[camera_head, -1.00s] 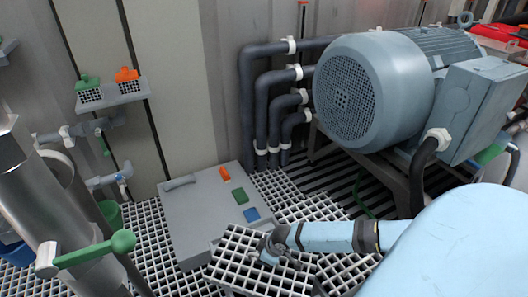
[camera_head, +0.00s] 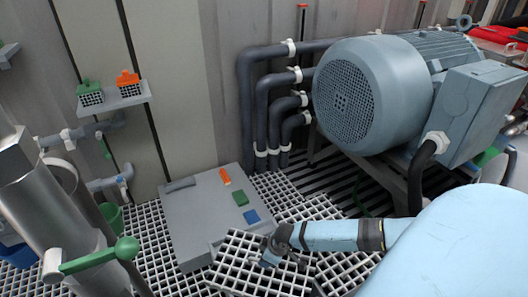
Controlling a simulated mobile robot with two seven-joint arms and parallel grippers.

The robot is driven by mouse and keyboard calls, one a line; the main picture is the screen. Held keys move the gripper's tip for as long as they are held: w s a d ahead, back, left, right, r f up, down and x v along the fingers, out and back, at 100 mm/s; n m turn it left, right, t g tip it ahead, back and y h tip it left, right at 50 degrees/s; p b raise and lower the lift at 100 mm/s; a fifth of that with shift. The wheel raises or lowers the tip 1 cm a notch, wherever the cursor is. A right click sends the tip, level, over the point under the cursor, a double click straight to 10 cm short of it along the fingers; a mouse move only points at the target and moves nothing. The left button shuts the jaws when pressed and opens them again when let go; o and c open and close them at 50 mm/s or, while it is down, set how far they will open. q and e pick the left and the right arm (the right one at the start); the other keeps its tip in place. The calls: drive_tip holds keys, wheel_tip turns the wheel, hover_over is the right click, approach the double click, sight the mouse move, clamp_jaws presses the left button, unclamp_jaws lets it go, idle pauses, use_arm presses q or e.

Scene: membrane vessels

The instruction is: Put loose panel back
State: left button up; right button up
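The loose panel (camera_head: 240,270) is a pale square floor grating at the bottom centre. It lies at an angle to the grating around it, and its upper left corner overlaps the front edge of a grey box. My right gripper (camera_head: 283,262) is over the panel's right part, at the end of the light blue arm from the right. Its fingertips are small and dark against the bars, so I cannot tell whether they grip a bar. The panel's bottom edge is cut off. My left gripper is not in view.
The grey box (camera_head: 196,222) has orange, green and blue blocks on top. A big blue-grey motor (camera_head: 345,95) stands at the right, with dark pipes (camera_head: 247,100) behind. A steel vessel (camera_head: 45,205) with a green handle stands at the left. Floor grating (camera_head: 155,255) surrounds the box.

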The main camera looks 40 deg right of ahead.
drive_tip(key=p+v, duration=0.2)
drive_tip(key=v, duration=0.3)
drive_tip(key=shift+w, duration=0.1)
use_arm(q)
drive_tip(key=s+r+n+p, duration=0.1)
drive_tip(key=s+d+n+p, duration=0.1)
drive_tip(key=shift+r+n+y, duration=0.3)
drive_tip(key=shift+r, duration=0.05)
use_arm(e)
drive_tip(key=v, duration=0.4)
drive_tip(key=shift+s+r, duration=0.2)
drive_tip(key=shift+r, duration=0.1)
